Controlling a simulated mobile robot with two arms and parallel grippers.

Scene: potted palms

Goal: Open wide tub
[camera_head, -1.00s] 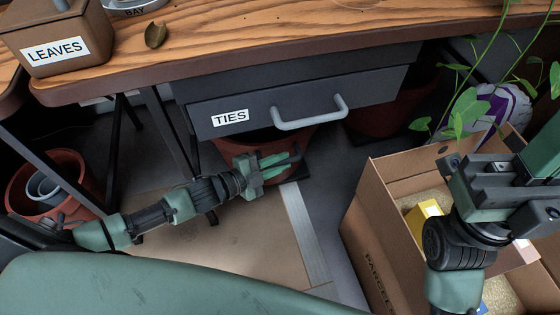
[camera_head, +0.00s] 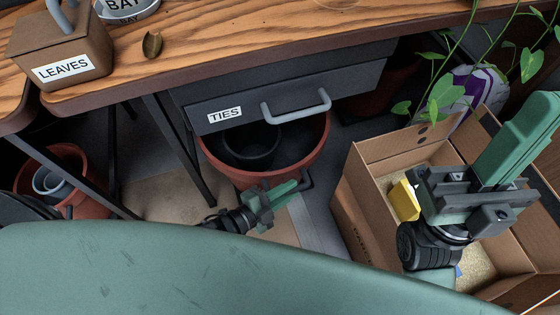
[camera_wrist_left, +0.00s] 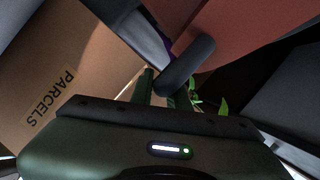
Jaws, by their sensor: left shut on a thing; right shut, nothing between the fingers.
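A wide terracotta tub (camera_head: 222,165) stands on the floor under the drawer front, with a black pot (camera_head: 248,148) inside it. My left gripper (camera_head: 296,186) is low at the tub's front right side. It is shut on a dark rounded handle (camera_head: 307,179). In the left wrist view this handle (camera_wrist_left: 187,66) crosses the fingers beside the reddish tub wall (camera_wrist_left: 245,25); its joint with the tub is unclear. My right gripper (camera_head: 530,128) is shut and empty above the open parcel box, away from the tub.
The grey drawer marked TIES (camera_head: 250,100) hangs over the tub's back part. The cardboard box (camera_head: 352,200) stands open at right with a yellow thing (camera_head: 404,200) inside. A desk leg (camera_head: 180,150) is left of the tub; another terracotta pot (camera_head: 78,175) stands farther left.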

